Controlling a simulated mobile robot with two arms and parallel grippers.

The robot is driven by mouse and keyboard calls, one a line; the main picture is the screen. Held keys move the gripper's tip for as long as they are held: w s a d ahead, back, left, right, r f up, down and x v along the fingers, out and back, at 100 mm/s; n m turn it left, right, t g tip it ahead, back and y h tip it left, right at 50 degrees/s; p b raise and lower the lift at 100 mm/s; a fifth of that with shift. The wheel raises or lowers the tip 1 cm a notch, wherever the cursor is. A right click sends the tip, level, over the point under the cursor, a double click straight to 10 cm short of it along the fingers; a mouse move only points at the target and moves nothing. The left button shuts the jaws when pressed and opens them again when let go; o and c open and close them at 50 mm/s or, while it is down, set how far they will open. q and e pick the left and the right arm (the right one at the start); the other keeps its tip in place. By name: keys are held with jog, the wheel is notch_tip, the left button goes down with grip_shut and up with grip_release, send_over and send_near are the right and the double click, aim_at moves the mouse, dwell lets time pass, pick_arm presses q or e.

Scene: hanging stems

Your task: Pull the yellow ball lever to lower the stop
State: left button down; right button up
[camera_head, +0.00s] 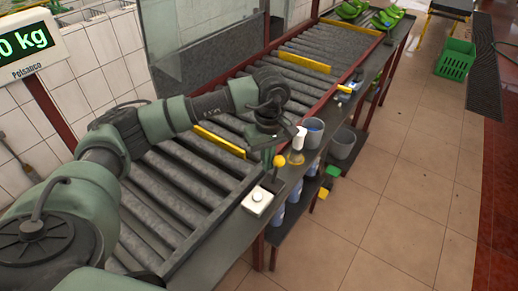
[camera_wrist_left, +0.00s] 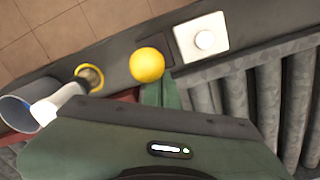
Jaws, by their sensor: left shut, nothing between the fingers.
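The yellow ball of the lever (camera_head: 279,161) stands at the side edge of the roller conveyor, by a white box with a round button. It also shows in the left wrist view (camera_wrist_left: 147,65), right by the fingertips. My left gripper (camera_head: 267,163) is shut and empty, pointing down just beside the ball. In the left wrist view its green fingers (camera_wrist_left: 161,92) are together; I cannot tell whether they touch the ball. A yellow bar (camera_head: 218,140) lies across the rollers behind my arm; I cannot tell whether it is the stop. My right gripper is out of view.
The white button box (camera_head: 257,202) is on the ledge near the lever.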

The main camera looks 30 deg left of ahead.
pick_arm(q)
jog(key=shift+s+d, duration=0.1)
jog(key=shift+d, duration=0.95)
jog(key=shift+a+b, duration=0.45)
jog(key=shift+a, duration=0.15)
notch_tip(320, 180, up, 10)
jog(key=p, duration=0.5)
